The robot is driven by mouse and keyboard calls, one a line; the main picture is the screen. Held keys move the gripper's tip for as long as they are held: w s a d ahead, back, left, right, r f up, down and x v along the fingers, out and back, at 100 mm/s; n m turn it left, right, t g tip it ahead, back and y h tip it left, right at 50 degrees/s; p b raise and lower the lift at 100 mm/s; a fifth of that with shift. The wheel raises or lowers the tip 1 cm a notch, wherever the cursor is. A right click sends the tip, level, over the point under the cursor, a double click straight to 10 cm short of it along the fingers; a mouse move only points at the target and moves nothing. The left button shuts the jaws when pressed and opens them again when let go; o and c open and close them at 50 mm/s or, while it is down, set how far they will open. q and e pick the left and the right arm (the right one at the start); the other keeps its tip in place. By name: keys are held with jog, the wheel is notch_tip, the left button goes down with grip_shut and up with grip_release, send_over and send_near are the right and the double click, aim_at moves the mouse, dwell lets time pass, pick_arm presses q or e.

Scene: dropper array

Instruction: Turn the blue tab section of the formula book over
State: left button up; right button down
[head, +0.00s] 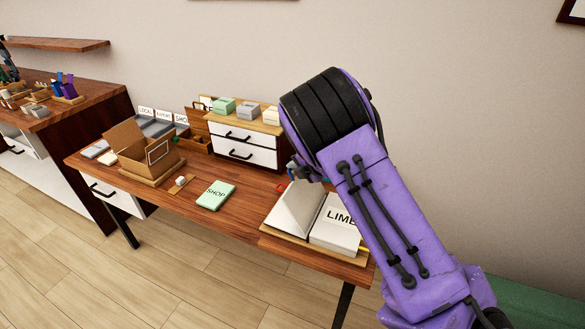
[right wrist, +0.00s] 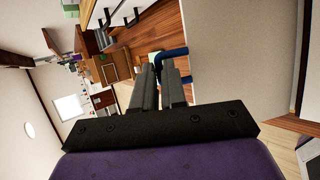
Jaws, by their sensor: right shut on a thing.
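The formula book (head: 333,238) lies open at the right end of the wooden desk. Its right page reads "LIME", partly covered by my right arm. A blank section (head: 297,205) on its left side stands raised at a slant. A red tab (head: 280,187) shows at its upper left edge. My right gripper (head: 294,172) is above the raised section, its fingers mostly hidden behind my arm. In the right wrist view its fingers (right wrist: 161,72) are shut on the blue tab (right wrist: 172,53), a blue loop at the fingertips. My left gripper is not in view.
A green "SHOP" book (head: 215,195) lies mid-desk. An open cardboard box (head: 150,152) stands at the left, and a white drawer unit (head: 243,146) at the back. A yellow tab (head: 363,249) shows at the book's right. Bare desk lies between the green book and formula book.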

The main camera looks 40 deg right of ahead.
jog(key=shift+w+a+r, duration=0.2)
jog(key=shift+w+a, duration=0.1)
jog(key=shift+w, duration=0.1)
jog(key=shift+w+r, duration=0.1)
jog(key=shift+r, duration=0.05)
jog(key=c, duration=1.3)
grip_release()
jog(key=shift+o, duration=0.4)
jog(key=shift+a, duration=0.15)
jog(key=shift+s+f, duration=0.2)
